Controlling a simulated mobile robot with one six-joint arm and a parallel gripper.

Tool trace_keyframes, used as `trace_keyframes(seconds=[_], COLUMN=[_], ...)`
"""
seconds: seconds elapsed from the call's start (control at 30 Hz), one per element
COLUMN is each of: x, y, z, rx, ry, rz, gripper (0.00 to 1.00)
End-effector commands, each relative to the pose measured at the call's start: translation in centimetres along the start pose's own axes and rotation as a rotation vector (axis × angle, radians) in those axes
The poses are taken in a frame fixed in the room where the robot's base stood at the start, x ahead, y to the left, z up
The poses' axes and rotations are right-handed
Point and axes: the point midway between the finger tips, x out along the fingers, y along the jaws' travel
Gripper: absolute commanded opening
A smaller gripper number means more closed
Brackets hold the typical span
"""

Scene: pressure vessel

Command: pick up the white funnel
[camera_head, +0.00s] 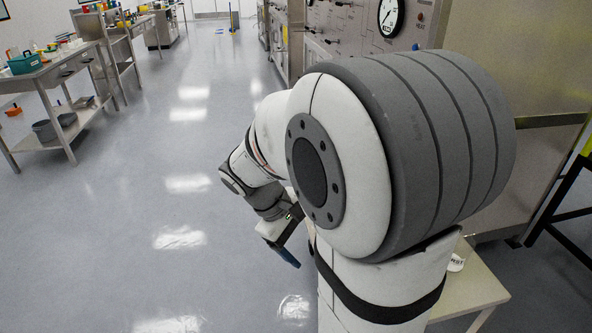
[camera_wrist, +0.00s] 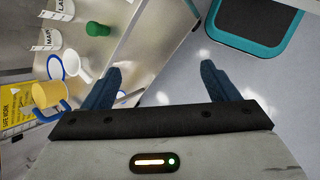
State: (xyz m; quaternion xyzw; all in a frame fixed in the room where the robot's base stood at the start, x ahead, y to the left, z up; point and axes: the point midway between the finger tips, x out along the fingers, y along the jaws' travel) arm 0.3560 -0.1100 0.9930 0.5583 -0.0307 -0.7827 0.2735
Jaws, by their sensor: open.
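My gripper (camera_wrist: 161,72) is open in the wrist view. Its two dark blue fingers are apart with nothing between them. In the head view my gripper (camera_head: 287,245) hangs low beyond my arm, over the floor. A white round piece (camera_wrist: 71,62) lies on a metal surface at the left of the wrist view, beside a blue-rimmed white round thing (camera_wrist: 55,70). One of these may be the white funnel, but I cannot tell which. Both are left of my gripper and apart from it. No white funnel is clear in the head view.
In the wrist view, a green object (camera_wrist: 97,29), a yellow mug (camera_wrist: 49,94) and white labelled containers (camera_wrist: 46,39) stand near the white pieces. A teal-rimmed dark thing (camera_wrist: 255,25) is at upper right. In the head view, a small table (camera_head: 477,283) is at lower right; left floor is open.

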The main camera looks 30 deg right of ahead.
Motion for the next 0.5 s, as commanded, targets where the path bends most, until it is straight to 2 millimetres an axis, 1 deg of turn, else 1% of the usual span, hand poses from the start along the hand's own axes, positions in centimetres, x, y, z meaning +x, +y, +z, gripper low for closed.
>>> trace_keyframes(seconds=[0.03, 0.17, 0.3, 0.4, 0.5], x=[1.8, 5.1, 8.9, 11.6, 14.1], y=[1.4, 5.5, 9.7, 12.4, 14.5], z=[-0.9, -2.5, -4.7, -6.6, -8.5], rx=[-0.053, -0.202, -0.365, -0.478, -0.580], ry=[-0.079, -0.272, -0.475, -0.612, -0.731], rz=[0.035, 0.141, 0.247, 0.320, 0.386], gripper=[0.81, 0.81, 0.81, 0.81, 0.81])
